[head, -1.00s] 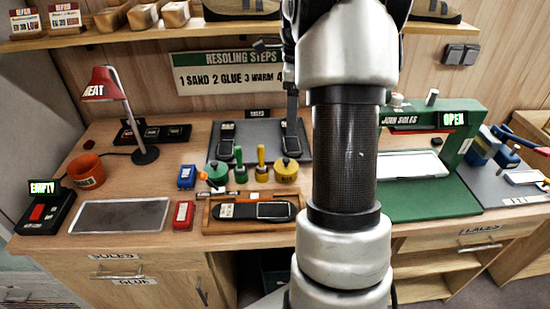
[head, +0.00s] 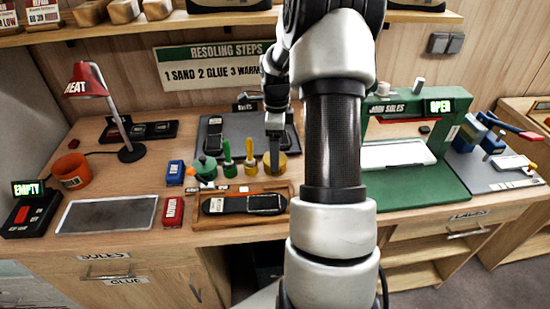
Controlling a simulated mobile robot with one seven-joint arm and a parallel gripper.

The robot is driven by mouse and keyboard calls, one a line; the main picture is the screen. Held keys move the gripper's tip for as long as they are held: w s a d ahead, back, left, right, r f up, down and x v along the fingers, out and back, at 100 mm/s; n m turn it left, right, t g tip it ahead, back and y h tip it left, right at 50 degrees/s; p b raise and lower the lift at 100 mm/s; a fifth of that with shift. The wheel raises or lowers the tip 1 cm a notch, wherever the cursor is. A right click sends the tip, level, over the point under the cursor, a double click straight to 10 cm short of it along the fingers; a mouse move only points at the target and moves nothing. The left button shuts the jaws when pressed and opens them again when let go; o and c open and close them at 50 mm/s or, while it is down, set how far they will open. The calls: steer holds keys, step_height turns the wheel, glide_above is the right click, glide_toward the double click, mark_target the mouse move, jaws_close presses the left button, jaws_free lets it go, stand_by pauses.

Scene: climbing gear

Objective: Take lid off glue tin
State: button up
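Two round tins stand near the front middle of the bench: a teal one (head: 205,167) on the left and a yellow one (head: 288,166) on the right. I can read no glue label on either tin. A green-handled brush (head: 227,158) and a yellow-handled brush (head: 250,161) stand between them. My gripper (head: 274,168) points down at the yellow tin, its finger overlapping the tin's middle and hiding its knob. Contact is not clear. The fingers are seen edge-on, so their opening is hidden.
A wooden tray (head: 283,217) with a dark sole lies just in front of the tins. A blue block (head: 175,174) and a red block (head: 173,212) stand left. A green press (head: 452,170) is right. A grey mat (head: 107,215) lies bare at the left.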

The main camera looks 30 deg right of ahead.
steer(key=shift+f, duration=0.55)
steer(key=c, duration=1.1)
steer(key=shift+r, duration=0.1)
